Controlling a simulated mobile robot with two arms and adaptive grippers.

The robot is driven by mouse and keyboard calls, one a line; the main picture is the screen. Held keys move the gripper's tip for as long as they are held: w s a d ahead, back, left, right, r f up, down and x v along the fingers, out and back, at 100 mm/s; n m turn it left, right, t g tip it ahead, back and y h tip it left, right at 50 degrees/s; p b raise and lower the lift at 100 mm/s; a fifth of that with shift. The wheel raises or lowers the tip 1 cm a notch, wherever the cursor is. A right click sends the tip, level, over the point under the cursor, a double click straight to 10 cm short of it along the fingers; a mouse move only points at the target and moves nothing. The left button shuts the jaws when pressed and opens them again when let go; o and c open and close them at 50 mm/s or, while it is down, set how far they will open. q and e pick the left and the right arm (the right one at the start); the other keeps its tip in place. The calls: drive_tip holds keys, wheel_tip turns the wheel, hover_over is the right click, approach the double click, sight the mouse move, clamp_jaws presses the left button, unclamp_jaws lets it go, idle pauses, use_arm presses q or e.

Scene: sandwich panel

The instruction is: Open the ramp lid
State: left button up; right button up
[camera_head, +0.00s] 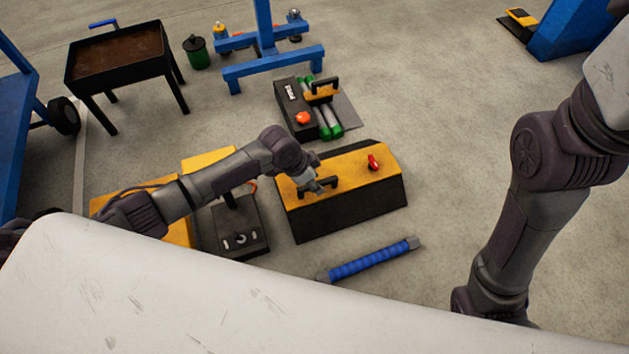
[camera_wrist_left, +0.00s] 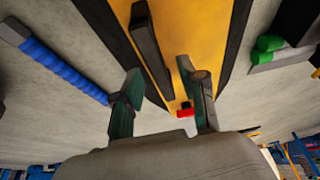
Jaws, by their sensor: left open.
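The ramp lid is a yellow panel (camera_head: 345,172) on top of a black, slope-sided box (camera_head: 350,214), and it looks closed. It carries a black bar handle (camera_head: 326,185) toward its left end and a red knob (camera_head: 373,162) toward its right. My left gripper (camera_head: 312,184) is above the lid at the handle. In the left wrist view my left gripper (camera_wrist_left: 163,92) is open, with the black handle (camera_wrist_left: 150,45) lying ahead and running toward the space between its fingers. Contact cannot be told. The lid (camera_wrist_left: 190,30) and the red knob (camera_wrist_left: 186,111) also show there.
A blue ribbed bar (camera_head: 370,259) lies on the floor in front of the box. A black case (camera_head: 292,98) with an orange button and green-ended cylinders stands behind it. A black box with a gauge (camera_head: 238,240) stands left. Floor to the right is clear up to my right arm.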

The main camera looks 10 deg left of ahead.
use_arm(q)
clamp_jaws()
drive_tip(key=shift+r, duration=0.15)
